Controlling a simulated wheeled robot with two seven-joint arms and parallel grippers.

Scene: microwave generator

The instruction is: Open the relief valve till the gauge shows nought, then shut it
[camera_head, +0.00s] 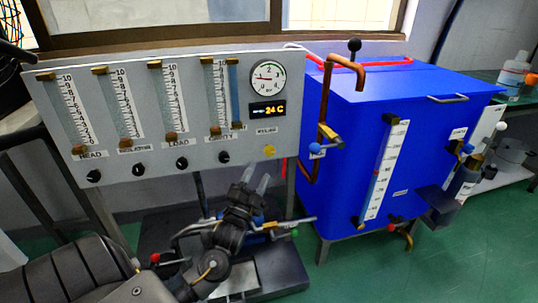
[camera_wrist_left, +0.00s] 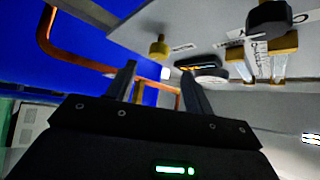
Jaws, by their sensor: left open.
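The round white gauge (camera_head: 267,77) is at the upper right of the grey panel; its needle points left, off the bottom of the scale. A yellow knob (camera_head: 269,151) sits low on the panel beside a small label I cannot read. It also shows in the left wrist view (camera_wrist_left: 160,48). I cannot tell for sure that it is the relief valve, or how far it is turned. My left gripper (camera_head: 256,179) is open and empty, below and a little left of the knob, fingers pointing up; it also shows in the wrist view (camera_wrist_left: 157,78). My right gripper is not in view.
The grey panel (camera_head: 150,62) carries several flow tubes and black knobs (camera_head: 223,156). A lit display (camera_head: 268,109) reads 24 C. Valves with coloured handles lie below the gripper.

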